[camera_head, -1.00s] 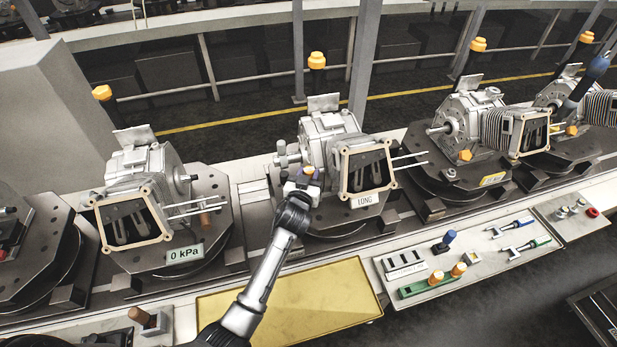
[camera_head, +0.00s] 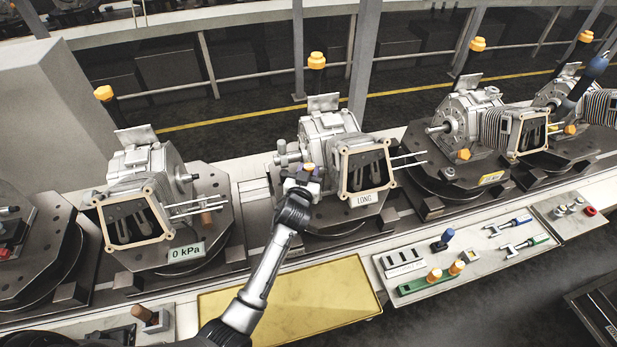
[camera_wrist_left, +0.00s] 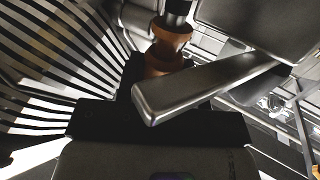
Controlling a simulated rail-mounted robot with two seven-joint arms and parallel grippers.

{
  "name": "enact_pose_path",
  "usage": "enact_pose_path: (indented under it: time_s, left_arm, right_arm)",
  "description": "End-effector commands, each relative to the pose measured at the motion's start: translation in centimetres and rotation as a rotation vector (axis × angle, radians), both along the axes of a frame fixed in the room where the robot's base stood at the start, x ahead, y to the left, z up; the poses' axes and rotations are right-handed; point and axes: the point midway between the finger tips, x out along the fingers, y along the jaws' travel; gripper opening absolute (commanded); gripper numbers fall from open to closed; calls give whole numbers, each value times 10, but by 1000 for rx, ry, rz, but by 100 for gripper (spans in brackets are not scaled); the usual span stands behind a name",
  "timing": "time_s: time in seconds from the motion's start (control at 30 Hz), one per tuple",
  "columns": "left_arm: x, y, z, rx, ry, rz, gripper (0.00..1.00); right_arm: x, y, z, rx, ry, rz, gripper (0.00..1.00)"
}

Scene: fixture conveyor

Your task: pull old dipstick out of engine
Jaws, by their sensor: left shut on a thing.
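The engine (camera_head: 325,127) labelled LONG stands on a dark fixture plate at the middle of the conveyor. My left gripper (camera_head: 307,172) is at its near left side, shut on the dipstick, whose small orange-yellow top (camera_head: 309,167) shows between the fingers. In the left wrist view an orange-brown ringed knob (camera_wrist_left: 168,45) shows beyond a grey metal finger (camera_wrist_left: 195,88). The dipstick's shaft is hidden, so I cannot tell how far it sits in the engine. My right gripper is not in view.
Another engine (camera_head: 145,170) with a 0 kPa label stands to the left, more to the right. In front lie a bare yellow tray (camera_head: 290,303) and a grey panel (camera_head: 470,255) with a green holder (camera_head: 428,285) and hand tools. Posts stand behind the conveyor.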

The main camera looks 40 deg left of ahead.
Motion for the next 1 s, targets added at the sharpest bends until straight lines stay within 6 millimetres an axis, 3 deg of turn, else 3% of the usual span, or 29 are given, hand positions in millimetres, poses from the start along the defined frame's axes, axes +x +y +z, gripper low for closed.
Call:
enact_pose_path:
  time_s: [1.0]
  left_arm:
    - [0,0,51,-1,0,0,0]
  right_arm:
    - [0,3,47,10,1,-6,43]
